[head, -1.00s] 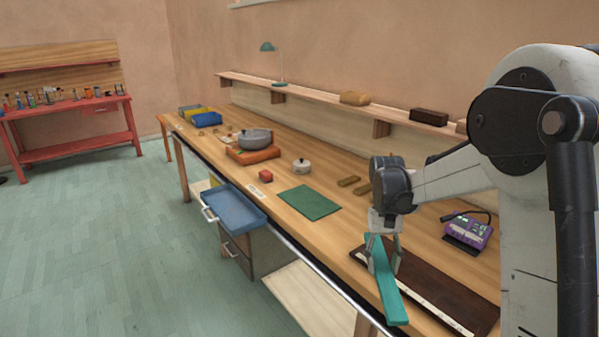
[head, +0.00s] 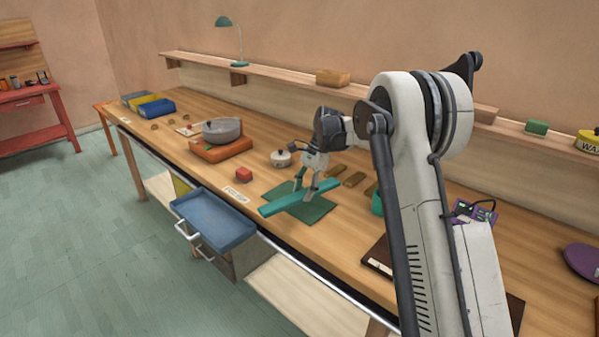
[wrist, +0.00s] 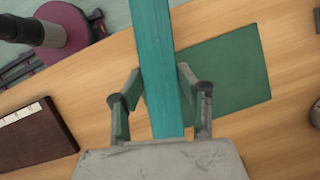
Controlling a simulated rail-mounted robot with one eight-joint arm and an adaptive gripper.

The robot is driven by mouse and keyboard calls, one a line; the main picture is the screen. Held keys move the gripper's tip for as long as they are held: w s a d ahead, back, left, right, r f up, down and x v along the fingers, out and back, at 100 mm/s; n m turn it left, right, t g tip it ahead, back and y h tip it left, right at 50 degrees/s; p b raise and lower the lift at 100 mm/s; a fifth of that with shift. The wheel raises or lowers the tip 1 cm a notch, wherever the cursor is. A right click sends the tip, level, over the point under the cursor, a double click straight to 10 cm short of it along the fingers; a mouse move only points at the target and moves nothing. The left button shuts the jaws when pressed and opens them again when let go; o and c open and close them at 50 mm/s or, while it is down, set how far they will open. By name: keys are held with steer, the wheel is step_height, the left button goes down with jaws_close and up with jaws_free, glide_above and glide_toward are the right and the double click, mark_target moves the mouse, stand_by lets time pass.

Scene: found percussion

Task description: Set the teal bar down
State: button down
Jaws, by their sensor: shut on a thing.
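The teal bar (head: 285,202) is long and flat. My gripper (head: 305,192) is shut on it near its middle, and the bar lies across the view over the green mat (head: 318,210). In the wrist view the bar (wrist: 163,60) runs between the two fingers, and the mat (wrist: 235,75) shows on its right side, partly hidden by the bar. I cannot tell whether the bar touches the mat or hangs just above it.
A blue drawer (head: 215,220) juts out in front. A dark board (wrist: 35,135) lies left in the wrist view.

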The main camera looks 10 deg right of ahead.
steer(key=w+r+m+t, duration=0.1)
steer(key=w+m+t, duration=0.2)
steer(key=w+m, duration=0.45)
steer(key=shift+n, duration=0.45)
steer(key=shift+w+d+f+b, duration=0.1)
steer(key=shift+d+f+b, duration=0.05)
steer(key=shift+f, duration=0.95)
steer(key=shift+w+d+f+b, duration=0.1)
steer(key=shift+f+b, duration=0.1)
steer(key=shift+f, duration=0.95)
steer(key=shift+d+f+b, duration=0.15)
steer(key=shift+f, duration=0.95)
steer(key=shift+f+b, duration=0.4)
steer(key=shift+f, duration=0.15)
steer(key=c, duration=1.1)
jaws_free()
